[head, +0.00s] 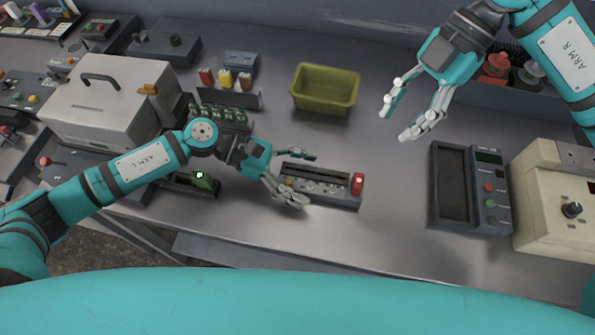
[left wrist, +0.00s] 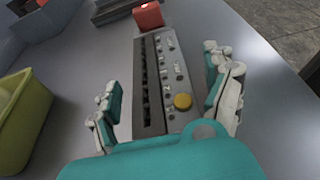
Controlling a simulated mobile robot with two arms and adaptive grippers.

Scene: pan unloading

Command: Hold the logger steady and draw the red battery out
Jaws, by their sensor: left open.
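The logger (head: 325,184) is a dark grey box lying on the bench, with a grey panel of small knobs and a yellow button. The red battery (head: 357,184) sits at its right end. In the left wrist view the logger (left wrist: 152,85) runs away from me, with the red battery (left wrist: 148,16) at its far end. My left gripper (head: 303,177) is open around the logger's left end, one finger on each side; contact cannot be told. My right gripper (head: 394,123) is open and empty, up and to the right of the logger.
An olive bin (head: 325,89) stands behind the logger. A dark tray device (head: 470,188) and a beige machine (head: 556,205) stand to the right. A white case (head: 105,105) is at left. Bare bench lies between logger and tray device.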

